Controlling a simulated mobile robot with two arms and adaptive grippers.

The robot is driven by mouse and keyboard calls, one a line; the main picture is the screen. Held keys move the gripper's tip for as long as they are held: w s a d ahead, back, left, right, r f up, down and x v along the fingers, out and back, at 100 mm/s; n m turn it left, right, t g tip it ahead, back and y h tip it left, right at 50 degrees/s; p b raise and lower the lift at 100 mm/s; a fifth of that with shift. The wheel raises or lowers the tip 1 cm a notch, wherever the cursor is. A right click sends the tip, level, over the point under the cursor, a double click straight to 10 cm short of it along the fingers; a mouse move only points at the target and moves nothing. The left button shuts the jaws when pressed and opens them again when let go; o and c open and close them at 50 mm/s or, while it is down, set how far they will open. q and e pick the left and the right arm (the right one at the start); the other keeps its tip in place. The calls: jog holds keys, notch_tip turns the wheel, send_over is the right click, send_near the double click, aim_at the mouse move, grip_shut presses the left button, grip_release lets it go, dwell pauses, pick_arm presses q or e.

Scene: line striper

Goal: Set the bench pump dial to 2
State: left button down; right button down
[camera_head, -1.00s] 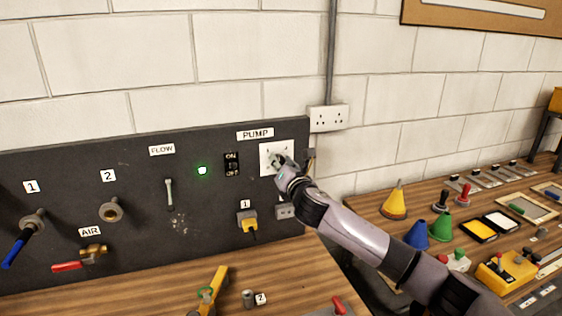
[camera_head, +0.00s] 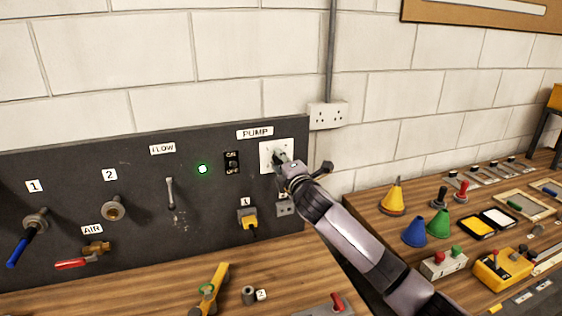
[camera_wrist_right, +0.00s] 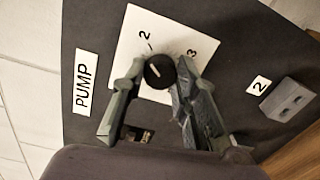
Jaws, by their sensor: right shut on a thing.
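The pump dial is a round black knob (camera_wrist_right: 158,72) with a white pointer line, on a white plate (camera_wrist_right: 128,48) marked 2 and 3. In the right wrist view the pointer line slants to the upper left, roughly on the side of the 2; its exact alignment with a tick is hard to tell. My right gripper (camera_wrist_right: 160,68) is shut on the knob, one finger on each side. In the head view my right gripper (camera_head: 284,162) covers the knob, and the plate (camera_head: 267,150) shows around it. My left gripper is not in view.
A PUMP label (camera_head: 255,133) sits above the plate. An ON/OFF switch (camera_head: 232,162), a lit green lamp (camera_head: 202,169) and a flow lever (camera_head: 170,193) are to the left on the dark panel. A wall socket (camera_head: 327,115) is at the upper right. Cones and tools fill the right bench.

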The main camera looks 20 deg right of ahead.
jog(key=shift+m, duration=0.6)
jog(key=shift+f, duration=0.1)
jog(key=c, duration=1.2)
grip_release()
jog(key=shift+c, duration=0.2)
jog(key=shift+s, duration=0.1)
jog(key=s, duration=1.2)
jog(key=shift+d+r, duration=0.2)
jog(key=shift+r, duration=0.05)
